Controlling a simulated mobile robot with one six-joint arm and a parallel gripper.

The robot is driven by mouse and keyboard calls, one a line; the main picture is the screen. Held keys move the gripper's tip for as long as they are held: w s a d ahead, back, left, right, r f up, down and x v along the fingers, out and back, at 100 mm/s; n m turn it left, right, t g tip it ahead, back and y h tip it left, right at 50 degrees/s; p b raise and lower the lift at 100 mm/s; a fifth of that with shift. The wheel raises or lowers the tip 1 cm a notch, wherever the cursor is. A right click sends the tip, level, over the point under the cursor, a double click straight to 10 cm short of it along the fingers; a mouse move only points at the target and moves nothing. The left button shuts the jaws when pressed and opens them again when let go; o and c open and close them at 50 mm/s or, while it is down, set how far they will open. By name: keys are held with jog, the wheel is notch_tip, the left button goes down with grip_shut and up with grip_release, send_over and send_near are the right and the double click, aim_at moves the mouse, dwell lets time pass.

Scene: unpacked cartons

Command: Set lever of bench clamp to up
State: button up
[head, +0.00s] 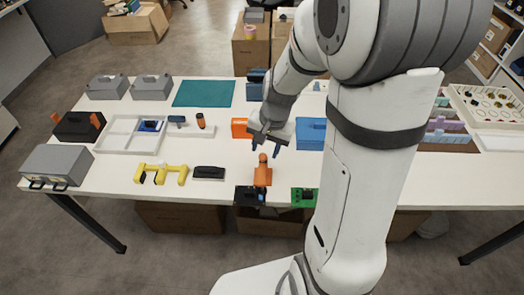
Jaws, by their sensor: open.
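An orange upright part with a rounded top (262,174) stands near the table's front edge, by a black block (247,196). It looks like the bench clamp with its lever, but at this size I cannot be sure, nor tell the lever's setting. My gripper (265,150) is open and empty, pointing down just above and behind the orange top. Its two dark fingers are spread, with a visible gap to the orange part. A yellow clamp-like piece (161,173) with dark parts lies farther left.
A green block (302,197) sits right of the orange part, partly hidden by my arm. A black block (208,173) lies to its left. Blue (311,134) and orange (240,129) boxes stand behind my gripper. A white tray (104,148) is at left. The table (218,196) has free room at front left.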

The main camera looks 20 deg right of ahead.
aim_at(263, 156)
jog(key=f, duration=0.4)
jog(key=a+f, duration=0.1)
jog(key=f, duration=0.1)
jog(key=shift+w+f, duration=0.2)
jog(key=shift+w, duration=0.05)
jog(key=shift+c, duration=0.4)
grip_shut()
